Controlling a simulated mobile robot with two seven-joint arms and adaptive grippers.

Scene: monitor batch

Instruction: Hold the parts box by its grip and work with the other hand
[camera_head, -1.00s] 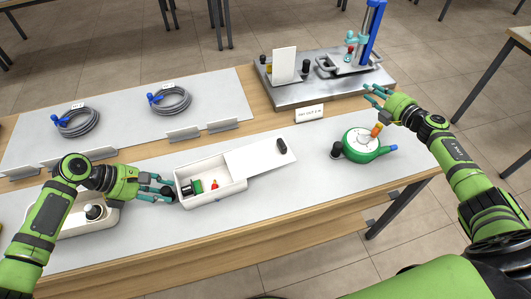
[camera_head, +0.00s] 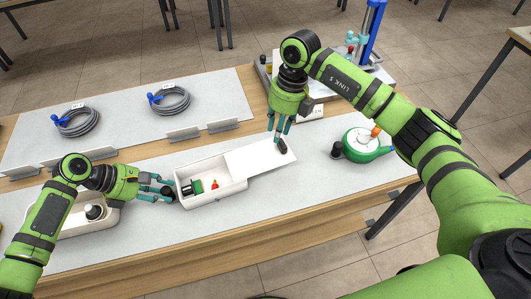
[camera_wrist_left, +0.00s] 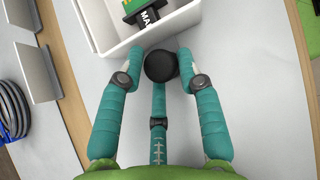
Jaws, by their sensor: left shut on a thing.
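The white parts box (camera_head: 215,199) stands on the near mat, with a green-and-black part (camera_head: 192,187) and a small red part (camera_head: 214,184) inside. Its white lid (camera_head: 258,161) is slid off to the right, leaving the left part of the box open. A black knob (camera_head: 281,146) sits at the lid's far right. My left gripper (camera_head: 168,191) is shut on the box's black round grip (camera_wrist_left: 160,65) at its left end. My right gripper (camera_head: 279,136) points down at the lid knob; whether its fingers close on it is hidden.
A green and white round device (camera_head: 362,145) with an orange knob stands to the right. Two grey cable coils (camera_head: 78,121) (camera_head: 171,99) lie on the back mat. Behind my right arm is a metal plate with a blue-posted press (camera_head: 372,25). The near mat in front is clear.

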